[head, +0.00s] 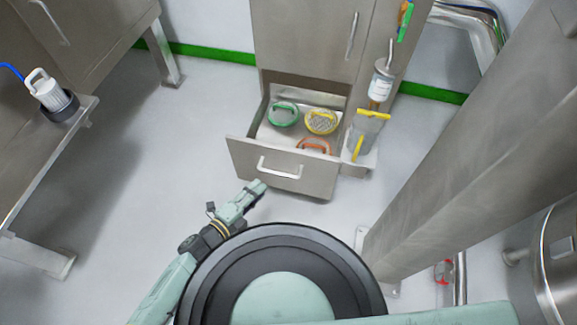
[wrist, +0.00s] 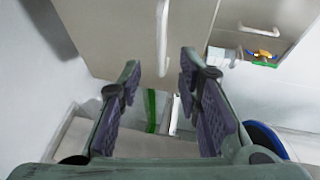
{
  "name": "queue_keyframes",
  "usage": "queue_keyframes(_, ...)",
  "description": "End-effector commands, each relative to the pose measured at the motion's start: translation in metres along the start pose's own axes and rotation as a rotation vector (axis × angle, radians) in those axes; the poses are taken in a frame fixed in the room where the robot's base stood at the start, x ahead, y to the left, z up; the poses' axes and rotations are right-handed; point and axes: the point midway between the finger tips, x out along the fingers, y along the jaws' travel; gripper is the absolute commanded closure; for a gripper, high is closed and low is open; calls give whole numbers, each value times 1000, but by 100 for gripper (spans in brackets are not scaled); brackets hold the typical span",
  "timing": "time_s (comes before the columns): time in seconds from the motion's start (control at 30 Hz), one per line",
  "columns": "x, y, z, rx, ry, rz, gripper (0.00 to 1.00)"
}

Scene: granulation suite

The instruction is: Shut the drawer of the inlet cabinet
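The inlet cabinet (head: 305,40) stands at the top middle of the head view. Its bottom drawer (head: 250,160) is pulled out, with a bar handle (head: 280,168) on its front. Inside are a green-rimmed item (head: 284,114), a yellow-rimmed item (head: 320,122) and an orange one (head: 316,145). My gripper (head: 259,187) is low in front of the drawer's front, left of and below the handle; I cannot tell whether it touches. In the wrist view my gripper (wrist: 158,82) is open, its two fingers apart with nothing held. A grey panel with an upright handle (wrist: 162,38) shows beyond.
A clear container with yellow parts (head: 366,130) and a labelled bottle (head: 381,82) stand right of the drawer. A steel post (head: 480,130) rises at the right. A bench with a white-and-grey vessel (head: 48,92) is at the left. The floor left of the drawer is clear.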

Motion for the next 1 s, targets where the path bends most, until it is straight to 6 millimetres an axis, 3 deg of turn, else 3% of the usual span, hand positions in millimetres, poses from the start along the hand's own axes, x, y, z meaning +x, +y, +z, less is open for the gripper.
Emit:
queue_keyframes(0.5,88,-2,-3,1,6,-4,68)
queue_keyframes(0.7,104,-2,-2,0,4,-3,68)
queue_keyframes(1.0,105,-2,-2,1,3,-3,68)
